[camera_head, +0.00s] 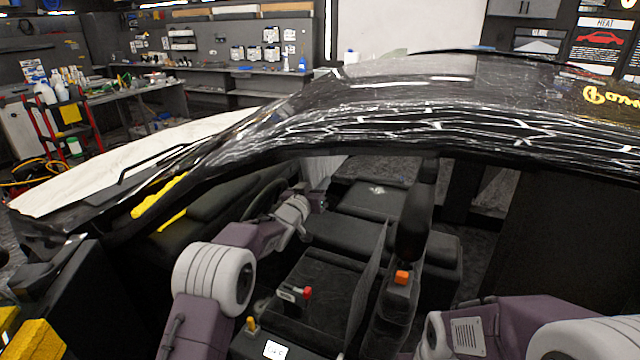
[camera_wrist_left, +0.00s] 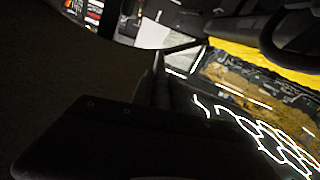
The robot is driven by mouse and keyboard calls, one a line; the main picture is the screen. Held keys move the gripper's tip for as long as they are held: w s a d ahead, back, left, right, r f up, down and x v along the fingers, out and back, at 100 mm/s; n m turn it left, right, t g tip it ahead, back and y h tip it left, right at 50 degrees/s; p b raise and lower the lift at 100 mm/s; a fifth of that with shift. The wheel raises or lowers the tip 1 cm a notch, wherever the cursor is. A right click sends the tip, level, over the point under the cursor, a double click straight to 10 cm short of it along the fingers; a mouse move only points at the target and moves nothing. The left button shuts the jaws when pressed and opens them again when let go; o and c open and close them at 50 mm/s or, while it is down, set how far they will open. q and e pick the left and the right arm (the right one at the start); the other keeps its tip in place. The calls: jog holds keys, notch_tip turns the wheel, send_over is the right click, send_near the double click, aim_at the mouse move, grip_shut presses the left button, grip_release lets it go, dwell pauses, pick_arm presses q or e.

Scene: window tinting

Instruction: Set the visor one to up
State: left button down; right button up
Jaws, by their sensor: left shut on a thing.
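My left arm reaches through the open side of the car into the front of the cabin. My left gripper (camera_head: 293,213) is near the steering wheel, and its fingertips are hard to make out in the head view. In the left wrist view a dark flat panel with a rounded corner (camera_wrist_left: 125,142), which looks like the visor, fills the lower part close to the camera. My left gripper is shut on it. The visor cannot be made out in the head view. My right arm shows at the lower right; its gripper is out of view.
The car roof (camera_head: 440,105) arches low over my left arm. A workbench (camera_head: 130,95) stands at the back left.

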pick_arm(q)
jog(key=shift+r, duration=0.1)
jog(key=s+d+r+n+p, duration=0.1)
jog(key=s+d+r+n, duration=0.1)
jog(key=d+n, duration=0.4)
jog(key=shift+s+d+r+n, duration=0.4)
jog(key=shift+r+n, duration=0.2)
jog(key=shift+r, duration=0.25)
jog(key=shift+a, duration=0.1)
jog(key=c, duration=1.3)
grip_release()
